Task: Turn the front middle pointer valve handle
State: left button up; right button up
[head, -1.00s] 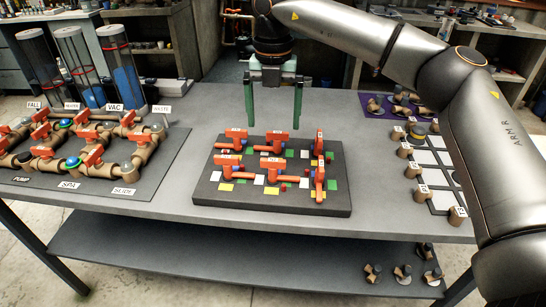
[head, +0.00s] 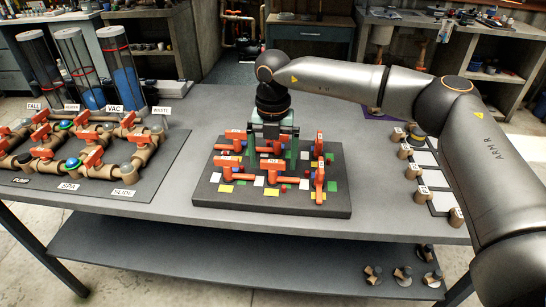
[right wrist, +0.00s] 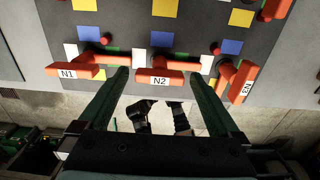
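The front middle valve handle (head: 271,163) is a red bar labelled N2, lying left to right on the dark valve board (head: 285,203). In the right wrist view the N2 handle (right wrist: 160,76) shows between my fingers. My right gripper (head: 271,158) points down over the middle of the board. Its two green fingers are open, one to each side of the handle, with gaps in the right wrist view (right wrist: 158,85). Contact is not visible. The fingers and hand partly hide the back middle valve. My left gripper is not in view.
The N1 handle (right wrist: 68,72) is on the left and the turned N3 handle (right wrist: 243,85) on the right, close to my fingers. A pipe panel (head: 130,193) stands at left, and a board with brown pegs (head: 455,216) at right. Bare table lies around the board.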

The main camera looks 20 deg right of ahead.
jog(key=c, duration=1.2)
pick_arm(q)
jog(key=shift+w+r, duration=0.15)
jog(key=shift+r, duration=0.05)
pick_arm(e)
jog(key=shift+n, duration=0.3)
